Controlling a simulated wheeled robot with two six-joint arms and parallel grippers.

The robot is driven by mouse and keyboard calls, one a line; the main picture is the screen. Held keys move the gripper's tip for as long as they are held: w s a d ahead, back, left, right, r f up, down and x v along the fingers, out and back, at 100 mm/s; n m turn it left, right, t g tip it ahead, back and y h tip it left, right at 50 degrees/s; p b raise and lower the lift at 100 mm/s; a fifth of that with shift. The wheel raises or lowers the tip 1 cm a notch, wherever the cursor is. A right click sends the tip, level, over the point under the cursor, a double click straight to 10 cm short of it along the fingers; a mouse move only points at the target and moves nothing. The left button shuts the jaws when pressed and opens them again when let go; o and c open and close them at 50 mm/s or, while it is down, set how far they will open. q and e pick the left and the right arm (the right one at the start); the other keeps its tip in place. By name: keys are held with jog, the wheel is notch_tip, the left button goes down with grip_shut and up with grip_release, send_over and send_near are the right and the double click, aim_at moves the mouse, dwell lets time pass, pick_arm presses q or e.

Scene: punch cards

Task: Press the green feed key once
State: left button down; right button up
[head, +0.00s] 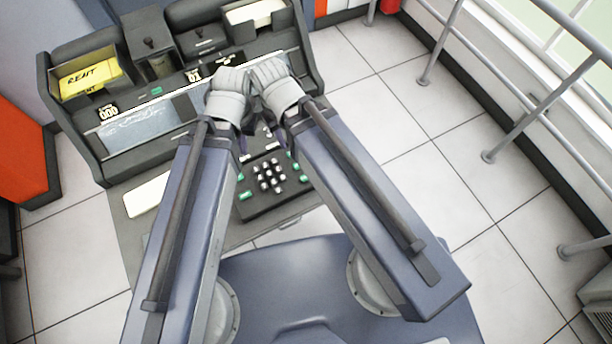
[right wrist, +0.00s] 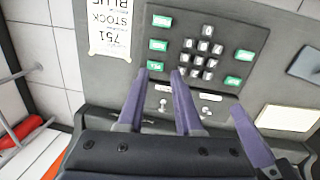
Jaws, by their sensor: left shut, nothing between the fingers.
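The black keypad (head: 262,204) with pale keys sits on the machine's desk below my grippers. Green keys stand on both its sides. In the right wrist view the keypad appears upside down, with three green keys (right wrist: 158,45) at its left and two (right wrist: 243,55) at its right. Their labels are too small to read, so I cannot tell which is the feed key. My left gripper (head: 244,148) is shut and empty near the keypad's far edge; one finger also shows in the right wrist view (right wrist: 240,112). My right gripper (right wrist: 160,72) is open and empty, its fingers apart, beside the keypad.
The machine has a glass-fronted channel (head: 140,126) and a hopper with a yellow card (head: 88,80). A cream pad (head: 147,195) lies at the desk's left. A printed stock card (right wrist: 110,25) lies beside the keypad. Metal railings (head: 520,126) stand at the right.

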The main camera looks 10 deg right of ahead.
grip_shut()
dwell(1.4)
